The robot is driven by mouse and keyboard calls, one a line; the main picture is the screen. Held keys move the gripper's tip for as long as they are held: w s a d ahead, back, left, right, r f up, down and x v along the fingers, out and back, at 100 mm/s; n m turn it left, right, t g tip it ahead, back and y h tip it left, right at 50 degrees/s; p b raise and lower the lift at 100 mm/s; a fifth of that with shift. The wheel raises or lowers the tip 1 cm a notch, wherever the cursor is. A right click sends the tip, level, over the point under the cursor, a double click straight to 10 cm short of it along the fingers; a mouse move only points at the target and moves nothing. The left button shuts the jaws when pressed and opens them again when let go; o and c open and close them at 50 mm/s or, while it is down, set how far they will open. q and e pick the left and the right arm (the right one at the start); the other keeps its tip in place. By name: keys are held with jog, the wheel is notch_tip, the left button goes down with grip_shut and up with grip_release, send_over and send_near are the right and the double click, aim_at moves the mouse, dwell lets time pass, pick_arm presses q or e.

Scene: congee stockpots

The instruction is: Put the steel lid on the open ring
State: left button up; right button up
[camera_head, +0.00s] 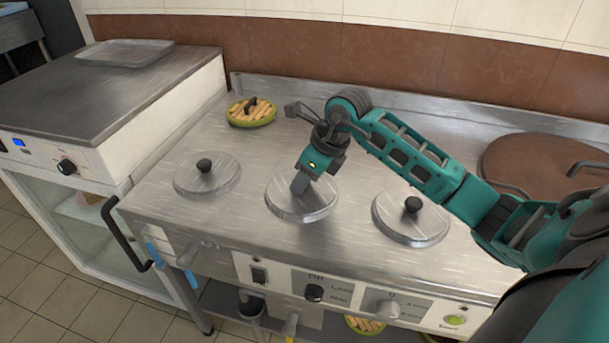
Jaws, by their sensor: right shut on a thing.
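A round steel lid (312,212) lies in the middle of the steel counter, between two similar lids. My right gripper (299,185) points down at its centre and is shut on it, hiding the knob. The lid looks flat and level with its neighbours; I cannot tell whether it rests fully on a ring or hovers slightly. No uncovered ring shows; any ring under the middle lid is hidden. My left gripper is out of view.
Steel lids with black knobs sit at left (220,178) and right (428,224). A green-rimmed dish of yellow sticks (262,112) stands behind. A large brown round lid (545,158) is at far right. A tray (125,52) lies on the left unit.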

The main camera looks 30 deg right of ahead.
aim_at(311, 191)
jog(key=o, duration=0.8)
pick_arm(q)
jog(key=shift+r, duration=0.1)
pick_arm(e)
jog(key=p+v, duration=0.2)
jog(key=v, duration=0.1)
jog(key=shift+s+r+p, duration=0.1)
jog(key=shift+r+p, duration=0.2)
jog(key=shift+p, duration=0.1)
jog(key=shift+s+d+r+p, duration=0.25)
jog(key=shift+r+p, duration=0.2)
jog(key=shift+r, duration=0.15)
pick_arm(q)
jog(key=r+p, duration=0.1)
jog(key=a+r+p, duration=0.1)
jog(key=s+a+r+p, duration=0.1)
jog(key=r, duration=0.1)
jog(key=shift+p, duration=0.3)
pick_arm(e)
jog(key=v, duration=0.6)
